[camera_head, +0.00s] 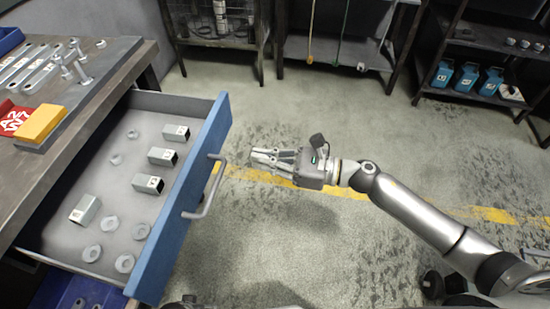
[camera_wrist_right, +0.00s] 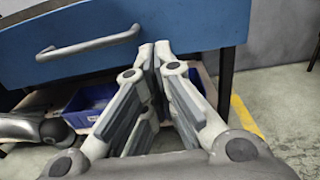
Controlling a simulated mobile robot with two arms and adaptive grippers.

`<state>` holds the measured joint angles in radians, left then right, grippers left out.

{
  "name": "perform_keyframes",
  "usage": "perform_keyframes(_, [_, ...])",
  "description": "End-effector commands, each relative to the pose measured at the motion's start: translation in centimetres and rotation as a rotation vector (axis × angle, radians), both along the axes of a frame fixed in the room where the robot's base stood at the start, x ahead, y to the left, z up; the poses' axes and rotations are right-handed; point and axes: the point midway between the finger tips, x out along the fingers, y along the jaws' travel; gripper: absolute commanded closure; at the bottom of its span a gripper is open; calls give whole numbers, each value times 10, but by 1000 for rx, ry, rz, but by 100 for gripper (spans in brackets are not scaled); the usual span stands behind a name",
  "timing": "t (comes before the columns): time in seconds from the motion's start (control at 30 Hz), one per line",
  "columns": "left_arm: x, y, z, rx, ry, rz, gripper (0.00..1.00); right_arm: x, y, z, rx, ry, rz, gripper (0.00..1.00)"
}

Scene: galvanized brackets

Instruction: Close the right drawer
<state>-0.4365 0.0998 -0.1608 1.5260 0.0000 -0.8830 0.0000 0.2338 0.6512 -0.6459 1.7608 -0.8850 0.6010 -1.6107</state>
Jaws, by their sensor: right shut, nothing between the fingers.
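The right drawer (camera_head: 190,200) is pulled out from the workbench at the left of the head view. Its blue front has a grey bar handle (camera_head: 207,190). In the right wrist view the blue front (camera_wrist_right: 190,20) fills the top, with the handle (camera_wrist_right: 88,43) at upper left. My right gripper (camera_head: 256,156) is shut and empty, to the right of the handle and apart from it in the head view. In the wrist view its fingertips (camera_wrist_right: 154,50) meet near the front's lower edge; I cannot tell whether they touch it. My left gripper is not in view.
The drawer holds several square metal brackets (camera_head: 148,184) and round nuts (camera_head: 124,263). Wrenches (camera_head: 38,70) and a yellow block (camera_head: 41,123) lie on the workbench top (camera_head: 120,62). A blue bin (camera_wrist_right: 90,105) sits below the drawer. The floor right of the drawer is open.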

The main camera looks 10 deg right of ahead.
Motion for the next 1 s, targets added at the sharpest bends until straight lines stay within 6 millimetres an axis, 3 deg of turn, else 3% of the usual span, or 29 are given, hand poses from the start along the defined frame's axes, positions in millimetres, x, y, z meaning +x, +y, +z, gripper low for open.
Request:
perform_keyframes(0.2, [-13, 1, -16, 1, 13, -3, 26, 17, 45, 3, 4, 1, 0, 100])
perform_keyframes(0.43, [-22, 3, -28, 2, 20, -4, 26, 28, 74, 1, 3, 2, -2, 100])
perform_keyframes(1.0, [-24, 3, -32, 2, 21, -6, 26, 31, 83, 0, 2, 3, -3, 100])
